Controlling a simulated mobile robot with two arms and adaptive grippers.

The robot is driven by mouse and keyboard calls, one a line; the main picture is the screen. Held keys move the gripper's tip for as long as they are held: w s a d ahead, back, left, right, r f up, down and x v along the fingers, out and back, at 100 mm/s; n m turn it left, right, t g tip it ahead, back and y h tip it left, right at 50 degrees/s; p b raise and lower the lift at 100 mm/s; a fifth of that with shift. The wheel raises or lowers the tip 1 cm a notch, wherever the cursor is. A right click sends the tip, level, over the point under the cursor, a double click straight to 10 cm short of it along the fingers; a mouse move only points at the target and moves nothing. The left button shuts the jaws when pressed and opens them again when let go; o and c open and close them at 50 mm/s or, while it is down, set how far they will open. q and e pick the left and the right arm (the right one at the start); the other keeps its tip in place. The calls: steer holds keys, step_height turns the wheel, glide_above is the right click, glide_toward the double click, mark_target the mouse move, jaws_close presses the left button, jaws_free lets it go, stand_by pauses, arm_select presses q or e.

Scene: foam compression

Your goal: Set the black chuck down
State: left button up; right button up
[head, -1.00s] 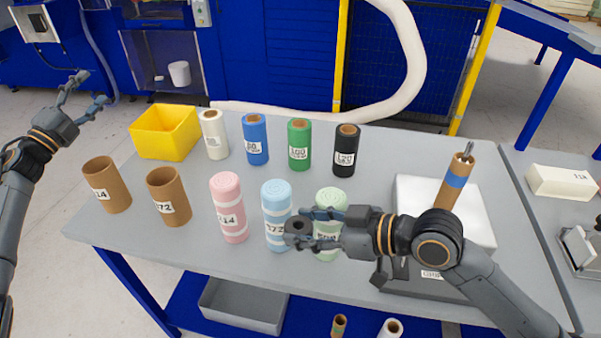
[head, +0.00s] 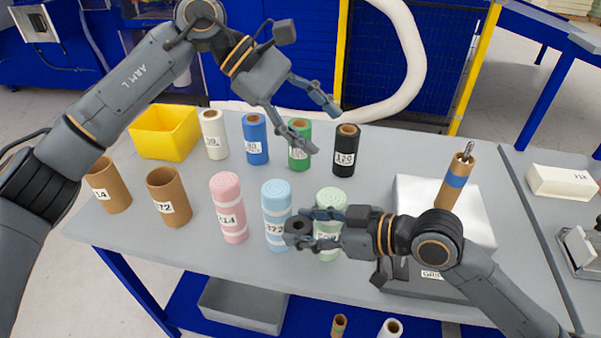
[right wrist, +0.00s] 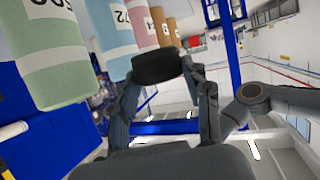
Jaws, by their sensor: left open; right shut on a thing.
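The black chuck (head: 298,227) is a short dark cylinder held between the fingertips of my right gripper (head: 303,229), in front of the light blue and green foam rolls. In the right wrist view the chuck (right wrist: 157,67) sits between the two fingers of the right gripper (right wrist: 160,75), which are shut on it. It appears held above the table, apart from its surface. My left gripper (head: 322,128) is open and empty, over the back of the table in front of the green and black rolls, partly hiding the green one.
The grey table (head: 200,240) carries pink (head: 229,208), light blue (head: 276,215) and light green (head: 331,200) foam rolls. Cardboard tubes (head: 168,197) stand left, a yellow bin (head: 165,133) behind. A white block with a tube tool (head: 455,182) is right. The front-left table is clear.

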steer(key=shift+d, duration=0.1)
steer(key=shift+s, duration=0.1)
arm_select(q)
steer(key=s+a+f+m+t+y, duration=0.2)
steer(key=s+f+m+y, duration=0.3)
steer(key=s+m+y, duration=0.35)
step_height(320, 180, down, 12)
steer(key=w+m+y, duration=0.1)
steer(key=w, duration=0.1)
steer(key=shift+a, duration=0.2)
steer(key=shift+m, duration=0.25)
steer(key=c, duration=0.9)
steer(key=shift+c, duration=0.3)
arm_select(e)
steer(key=o, duration=1.3)
